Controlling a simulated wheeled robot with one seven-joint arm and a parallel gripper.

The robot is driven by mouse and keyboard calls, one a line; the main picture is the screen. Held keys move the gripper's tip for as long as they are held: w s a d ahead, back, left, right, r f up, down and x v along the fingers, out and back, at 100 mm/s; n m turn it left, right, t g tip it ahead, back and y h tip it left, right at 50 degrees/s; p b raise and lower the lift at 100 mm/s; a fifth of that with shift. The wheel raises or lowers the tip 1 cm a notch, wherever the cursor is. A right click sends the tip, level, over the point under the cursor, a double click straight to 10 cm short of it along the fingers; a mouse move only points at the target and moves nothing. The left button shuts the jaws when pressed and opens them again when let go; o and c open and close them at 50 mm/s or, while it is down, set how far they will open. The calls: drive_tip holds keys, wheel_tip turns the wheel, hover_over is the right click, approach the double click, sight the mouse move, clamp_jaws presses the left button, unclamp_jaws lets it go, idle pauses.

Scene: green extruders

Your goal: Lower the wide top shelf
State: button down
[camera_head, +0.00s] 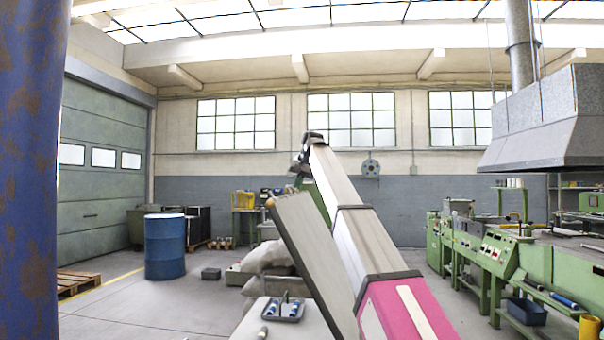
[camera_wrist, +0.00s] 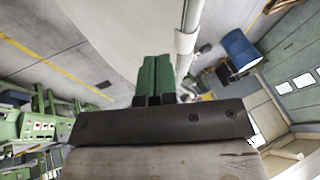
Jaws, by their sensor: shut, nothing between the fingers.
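My gripper (camera_wrist: 156,62) shows in the wrist view as two green fingers side by side. They are shut with nothing between them. A broad pale panel (camera_wrist: 115,30) lies beyond the fingertips, with a white pole (camera_wrist: 187,35) along its right side; I cannot tell whether they touch the fingers. In the head view a pale flat top (camera_head: 300,325) shows low in the middle, partly hidden by my arm. I cannot tell for sure which of these is the wide top shelf. My gripper's fingers cannot be made out in the head view.
A dark tray (camera_head: 284,309) with blue-and-white pieces stands on the pale top. Pale sacks (camera_head: 268,260) lie behind it. A blue drum (camera_head: 165,247) stands at left, green machines (camera_head: 490,255) at right. A rusty blue column (camera_head: 30,170) fills the left edge. Floor around the drum is mostly clear.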

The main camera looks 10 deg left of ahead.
sight(286, 197)
drive_tip(key=shift+w+a+f, duration=0.1)
drive_tip(key=shift+a+f, duration=0.5)
drive_tip(key=shift+a, duration=0.35)
drive_tip(key=shift+w+a+f, duration=0.1)
drive_tip(key=shift+a+f, duration=0.5)
drive_tip(key=shift+a, duration=0.35)
